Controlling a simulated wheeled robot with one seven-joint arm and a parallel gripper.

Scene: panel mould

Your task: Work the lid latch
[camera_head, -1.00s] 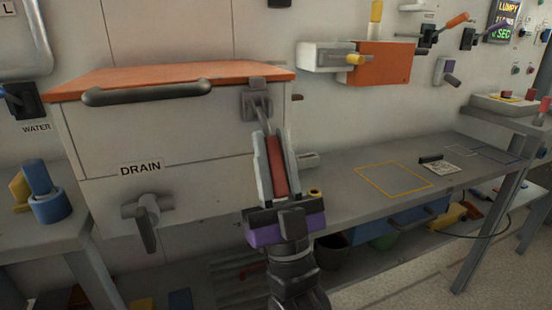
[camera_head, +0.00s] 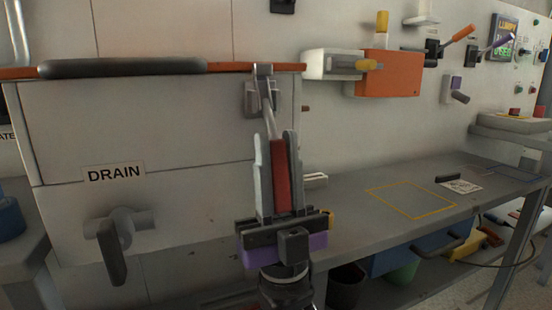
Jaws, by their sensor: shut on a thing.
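The lid latch (camera_head: 262,97) is a grey metal piece at the upper right corner of the white box's front, just under the orange lid (camera_head: 235,68). A thin metal arm runs down from it to a red handle (camera_head: 281,176). My gripper (camera_head: 279,150) points upward, and its two grey fingers are shut on the red handle, one on each side. The latch's top part reaches the lid's edge; whether it is hooked there I cannot tell. The lid lies down on the box (camera_head: 150,125) and carries a dark bar handle (camera_head: 122,68).
A drain valve (camera_head: 118,238) sticks out of the box's lower front, left of my gripper. A grey bench (camera_head: 345,215) with a yellow outlined square (camera_head: 412,201) extends right and is mostly clear. An orange wall box (camera_head: 390,75) is at upper right.

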